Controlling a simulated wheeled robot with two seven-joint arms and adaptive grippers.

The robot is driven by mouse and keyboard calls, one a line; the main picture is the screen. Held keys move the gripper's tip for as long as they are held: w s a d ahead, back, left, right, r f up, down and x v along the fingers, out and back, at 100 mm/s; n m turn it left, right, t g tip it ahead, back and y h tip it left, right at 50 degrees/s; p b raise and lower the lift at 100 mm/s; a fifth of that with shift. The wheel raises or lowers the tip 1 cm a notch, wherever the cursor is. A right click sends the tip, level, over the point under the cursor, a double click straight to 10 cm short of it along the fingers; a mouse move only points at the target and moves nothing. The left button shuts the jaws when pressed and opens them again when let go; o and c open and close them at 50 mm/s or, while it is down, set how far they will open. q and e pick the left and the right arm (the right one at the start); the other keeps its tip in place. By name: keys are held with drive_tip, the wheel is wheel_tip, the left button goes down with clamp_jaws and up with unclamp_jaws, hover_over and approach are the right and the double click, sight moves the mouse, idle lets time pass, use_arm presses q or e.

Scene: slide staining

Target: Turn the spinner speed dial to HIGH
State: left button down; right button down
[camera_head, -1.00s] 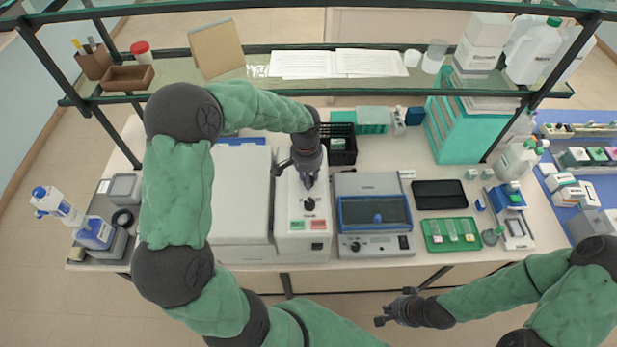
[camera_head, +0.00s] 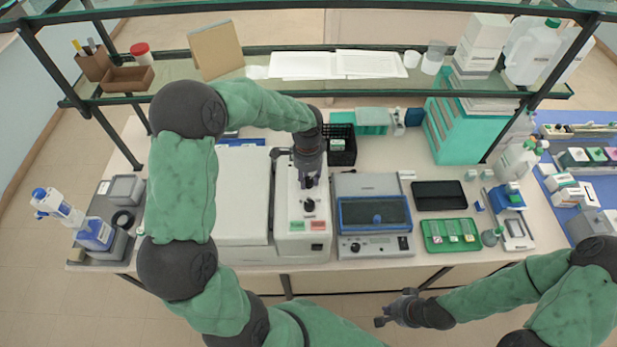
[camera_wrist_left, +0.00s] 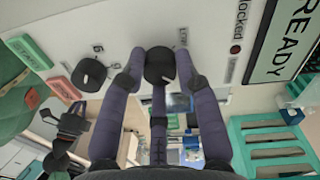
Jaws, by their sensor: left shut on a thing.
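The white spinner unit (camera_head: 288,235) stands on the bench left of the blue-framed device. In the left wrist view a black dial (camera_wrist_left: 160,66) sits on its panel, with a small label beside it that I cannot read surely. My left gripper (camera_head: 309,183) comes down on the rear of the panel, its two fingers shut on opposite sides of this dial. A second black knob (camera_wrist_left: 89,74) is apart from the fingers; it also shows in the head view (camera_head: 309,206). The dial's pointer is not readable. My right gripper (camera_head: 386,316) hangs in front of the bench, touching nothing; its fingers are too small to judge.
Green and red labelled buttons (camera_head: 318,226) lie at the panel's front. A blue-framed device (camera_head: 376,245) stands close on the right, a large white box (camera_head: 241,200) on the left. A black basket (camera_head: 343,157) is behind. A glass shelf (camera_head: 400,85) spans above.

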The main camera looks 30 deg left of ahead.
sight(308, 179)
use_arm(q)
drive_tip(key=shift+s+f, duration=0.1)
idle(0.4)
drive_tip(key=c, duration=0.9)
unclamp_jaws()
wheel_tip(308, 179, up, 12)
drive_tip(key=shift+w+a, duration=0.25)
drive_tip(key=shift+w, duration=0.05)
drive_tip(key=shift+d, duration=0.1)
